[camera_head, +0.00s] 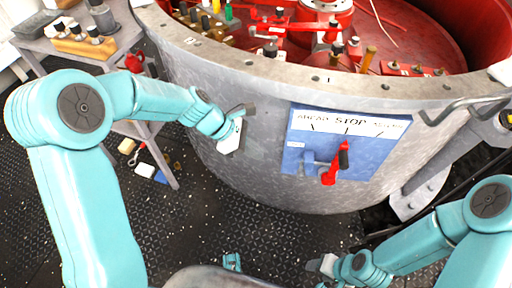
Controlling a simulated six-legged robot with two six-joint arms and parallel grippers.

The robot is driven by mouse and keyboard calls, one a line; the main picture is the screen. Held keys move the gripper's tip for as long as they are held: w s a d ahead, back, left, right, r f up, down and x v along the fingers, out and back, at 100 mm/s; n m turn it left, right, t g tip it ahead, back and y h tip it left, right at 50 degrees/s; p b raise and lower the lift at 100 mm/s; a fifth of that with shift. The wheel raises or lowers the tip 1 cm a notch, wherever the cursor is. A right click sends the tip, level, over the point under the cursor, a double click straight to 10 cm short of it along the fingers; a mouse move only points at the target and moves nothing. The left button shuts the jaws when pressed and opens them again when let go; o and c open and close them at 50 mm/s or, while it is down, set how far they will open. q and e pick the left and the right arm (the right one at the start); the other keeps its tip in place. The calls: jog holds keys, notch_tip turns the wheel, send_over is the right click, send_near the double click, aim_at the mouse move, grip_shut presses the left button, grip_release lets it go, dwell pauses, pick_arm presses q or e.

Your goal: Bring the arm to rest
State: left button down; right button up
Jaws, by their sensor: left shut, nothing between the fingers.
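My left arm is teal and comes in from the left, bent at a high elbow. My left gripper (238,126) is shut and empty, in front of the curved grey wall of a large drum (262,85) and left of its blue panel. I cannot tell whether it touches the wall. My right gripper (322,265) is low at the right, its arm folded near the floor. Its fingers are small and partly hidden, so their opening is unclear.
The blue panel (297,140) is marked STOP and has a red lever (330,174). The drum's red inside holds valves and fittings. A metal handle (460,103) juts out at the right.

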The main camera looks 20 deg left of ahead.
pick_arm(q)
jog(key=s+d+f+m+g+y, duration=0.15)
jog(key=s+f+m+y, duration=0.25)
jog(key=s+f+m, duration=1.7)
notch_tip(320, 180, up, 18)
jog(key=w+n+p, duration=0.1)
jog(key=n+p, duration=0.1)
jog(key=p, duration=1.6)
jog(key=shift+w+d, duration=0.25)
jog(key=shift+d, duration=0.1)
jog(key=shift+f, duration=0.1)
